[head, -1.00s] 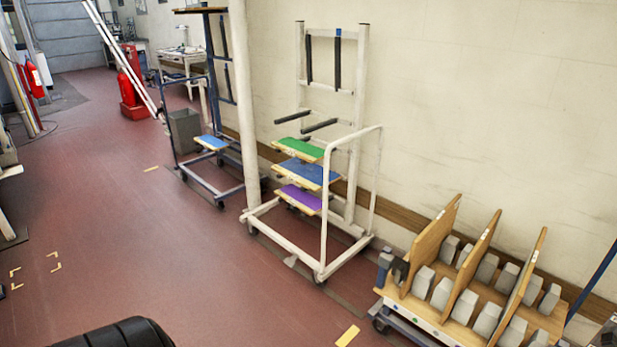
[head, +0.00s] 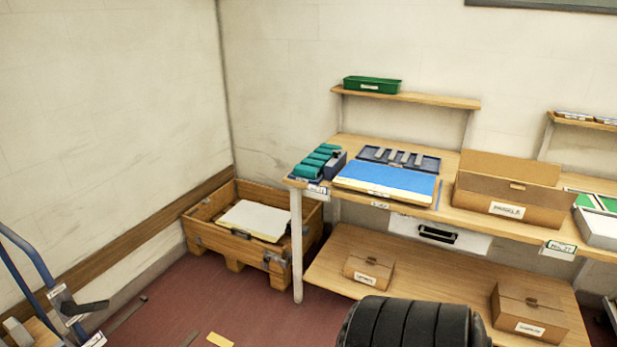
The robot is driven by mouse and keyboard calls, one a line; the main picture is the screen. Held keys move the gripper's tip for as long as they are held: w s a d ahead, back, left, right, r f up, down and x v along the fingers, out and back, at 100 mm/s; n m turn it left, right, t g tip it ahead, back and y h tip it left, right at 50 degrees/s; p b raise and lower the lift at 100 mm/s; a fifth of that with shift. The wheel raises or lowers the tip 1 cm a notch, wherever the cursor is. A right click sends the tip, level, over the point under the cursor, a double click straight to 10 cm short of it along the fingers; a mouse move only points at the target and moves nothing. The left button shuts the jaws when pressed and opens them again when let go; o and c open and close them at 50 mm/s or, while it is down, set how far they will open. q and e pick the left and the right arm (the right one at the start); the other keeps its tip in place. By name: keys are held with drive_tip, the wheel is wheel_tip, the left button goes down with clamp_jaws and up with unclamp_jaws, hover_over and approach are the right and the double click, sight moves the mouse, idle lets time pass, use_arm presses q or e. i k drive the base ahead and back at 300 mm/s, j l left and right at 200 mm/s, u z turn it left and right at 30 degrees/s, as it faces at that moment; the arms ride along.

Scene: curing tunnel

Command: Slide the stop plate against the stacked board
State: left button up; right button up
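A flat blue-topped board (head: 386,178) with a pale edge lies on the wooden workbench. A pale white board (head: 255,219) lies inside the wooden crate (head: 196,241) in the corner. I cannot tell whether either is the task's stacked board, and I cannot pick out a stop plate. Neither of my grippers is in view. A black ribbed part, likely of my own arm, shows at the bottom edge.
The workbench (head: 462,222) stands against the wall. It carries teal-topped blocks (head: 320,160), a dark blue tray (head: 372,153) and an open cardboard box (head: 507,202). Closed cartons (head: 369,270) sit on its lower shelf. A blue-framed cart (head: 30,258) is at lower left, with red floor between.

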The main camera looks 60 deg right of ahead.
sight(337, 163)
drive_tip(key=l+z, duration=0.15)
drive_tip(key=l, duration=1.4)
drive_tip(key=k, duration=0.05)
